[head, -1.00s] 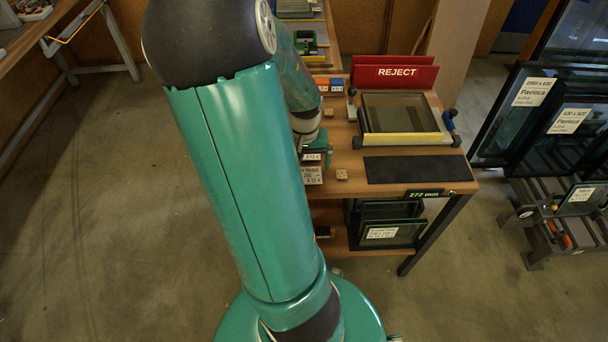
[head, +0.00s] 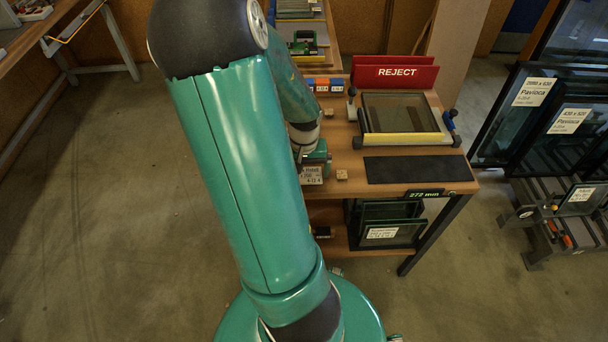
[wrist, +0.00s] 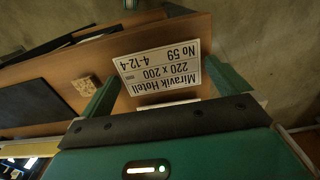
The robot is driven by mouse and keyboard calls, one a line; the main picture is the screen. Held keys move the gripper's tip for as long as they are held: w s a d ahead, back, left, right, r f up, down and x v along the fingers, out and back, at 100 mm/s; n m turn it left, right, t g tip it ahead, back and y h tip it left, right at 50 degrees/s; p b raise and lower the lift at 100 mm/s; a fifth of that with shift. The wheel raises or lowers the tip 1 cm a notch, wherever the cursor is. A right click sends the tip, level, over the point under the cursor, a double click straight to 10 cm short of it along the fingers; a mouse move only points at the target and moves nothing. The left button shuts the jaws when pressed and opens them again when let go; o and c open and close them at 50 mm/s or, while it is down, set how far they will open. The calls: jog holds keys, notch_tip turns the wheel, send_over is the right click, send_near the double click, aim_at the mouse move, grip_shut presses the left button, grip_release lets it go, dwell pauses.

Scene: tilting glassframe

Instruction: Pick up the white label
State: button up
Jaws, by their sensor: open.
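In the wrist view the label (wrist: 158,68) appears upside down, with black print reading "Miravik Hotell 220 x 200". My gripper (wrist: 163,76) is open, one green finger on either side of the label, with no clear contact. A thin white strip (wrist: 155,104) shows between the label and my gripper's dark front edge, mostly hidden. In the head view my gripper (head: 318,155) is just above the label, its fingers hidden.
A small wooden block (head: 342,175) sits right of the label, with a dark mat (head: 415,169) beyond it. A framed glass pane (head: 403,113) and red REJECT bins (head: 396,75) stand farther back. Glass panes (head: 393,234) stand on the lower shelf.

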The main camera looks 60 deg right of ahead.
jog(key=shift+c, duration=0.4)
jog(key=c, duration=0.6)
